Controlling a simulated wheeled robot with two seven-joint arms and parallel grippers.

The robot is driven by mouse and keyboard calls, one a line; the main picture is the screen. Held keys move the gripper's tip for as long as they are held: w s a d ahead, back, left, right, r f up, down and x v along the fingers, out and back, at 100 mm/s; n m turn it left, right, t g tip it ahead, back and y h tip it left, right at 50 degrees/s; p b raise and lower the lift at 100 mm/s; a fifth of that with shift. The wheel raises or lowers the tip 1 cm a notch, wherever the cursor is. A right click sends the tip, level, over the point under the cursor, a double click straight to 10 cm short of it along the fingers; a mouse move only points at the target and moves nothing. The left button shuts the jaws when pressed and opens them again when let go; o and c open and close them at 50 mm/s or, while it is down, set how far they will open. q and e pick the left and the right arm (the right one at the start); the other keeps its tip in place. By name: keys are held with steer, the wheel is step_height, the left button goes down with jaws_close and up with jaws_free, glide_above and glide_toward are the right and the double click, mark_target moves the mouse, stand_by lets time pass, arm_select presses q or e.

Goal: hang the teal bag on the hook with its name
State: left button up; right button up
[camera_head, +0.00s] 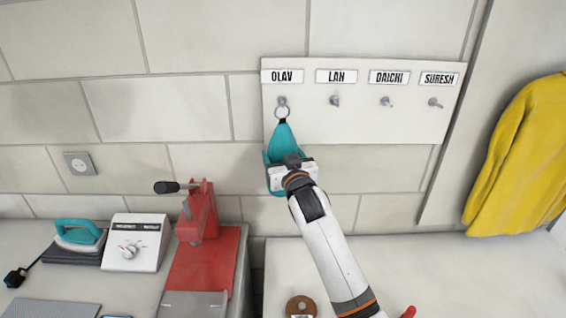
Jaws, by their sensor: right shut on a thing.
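The teal bag (283,138) is upright just below the hook under the OLAV label (281,76). A ring (282,112) at the bag's top shows right at the OLAV hook (282,101); I cannot tell whether the ring is over the hook or just in front of it. My right gripper (290,170) is shut on the bag, and its wrist hides the bag's lower part. The hooks under LAN (335,100), DAICHI (386,101) and SURESH (434,102) are bare. Any name on the bag cannot be read. My left gripper is not in view.
The white hook board (350,127) is on a block wall. A yellow garment (520,150) hangs at the right. On the left counter are a red press (200,235), a white control box (138,243) and a teal iron (76,232). A brown roll (301,306) lies on the right counter.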

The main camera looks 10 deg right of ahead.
steer(key=w+b, duration=0.1)
steer(key=w, duration=0.1)
steer(key=w+d+b, duration=0.1)
steer(key=w+b, duration=0.1)
steer(key=w, duration=0.1)
steer(key=shift+f, duration=0.2)
stand_by(0.4)
steer(key=shift+d, duration=0.1)
stand_by(0.5)
